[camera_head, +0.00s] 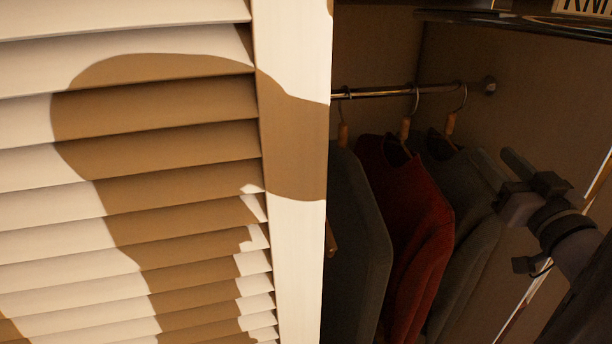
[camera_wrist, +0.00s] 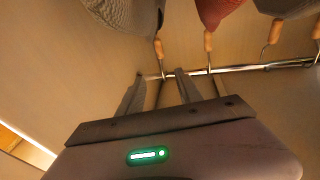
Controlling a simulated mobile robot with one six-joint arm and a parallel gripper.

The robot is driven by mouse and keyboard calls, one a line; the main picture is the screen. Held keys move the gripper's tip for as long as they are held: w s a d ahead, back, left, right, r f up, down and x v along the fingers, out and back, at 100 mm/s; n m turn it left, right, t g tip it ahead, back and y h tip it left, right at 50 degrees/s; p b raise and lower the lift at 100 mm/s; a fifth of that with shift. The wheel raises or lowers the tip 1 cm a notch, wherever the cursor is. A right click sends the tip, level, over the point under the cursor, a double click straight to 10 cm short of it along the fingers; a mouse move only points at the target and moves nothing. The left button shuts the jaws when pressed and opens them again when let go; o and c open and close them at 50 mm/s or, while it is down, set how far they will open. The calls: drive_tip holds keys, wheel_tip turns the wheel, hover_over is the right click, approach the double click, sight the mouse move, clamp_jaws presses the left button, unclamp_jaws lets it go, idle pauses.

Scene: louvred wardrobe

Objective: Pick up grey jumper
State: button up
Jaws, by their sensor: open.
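A grey jumper (camera_head: 468,215) hangs at the right end of the rail in the head view, on a hanger with a wooden neck (camera_head: 450,122). In the wrist view, which looks upside down, grey knit (camera_wrist: 128,14) shows at the top left. My gripper (camera_head: 495,156) is open and empty, just right of this jumper's shoulder. In the wrist view, my gripper (camera_wrist: 160,74) points toward the rail, and the hanger's hook appears between the fingertips. I cannot tell the depth between them. The jumper's lower part is out of frame.
A red jumper (camera_head: 408,210) hangs left of the grey one. Another dark grey garment (camera_head: 358,230) hangs further left, partly behind the louvred door (camera_head: 292,150). The metal rail (camera_head: 385,91) runs to the right wall. A shelf (camera_head: 520,22) lies above.

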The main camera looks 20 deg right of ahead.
sight(454, 119)
drive_tip(key=x, duration=0.5)
drive_tip(key=p+x, duration=0.1)
drive_tip(key=x, duration=0.5)
drive_tip(key=f+p+x, duration=0.1)
drive_tip(key=x, duration=0.5)
drive_tip(key=shift+w+a, duration=0.1)
drive_tip(key=shift+a, duration=0.1)
drive_tip(key=shift+s+a, duration=0.15)
drive_tip(key=shift+s, duration=0.1)
drive_tip(key=shift+c, duration=1.1)
clamp_jaws()
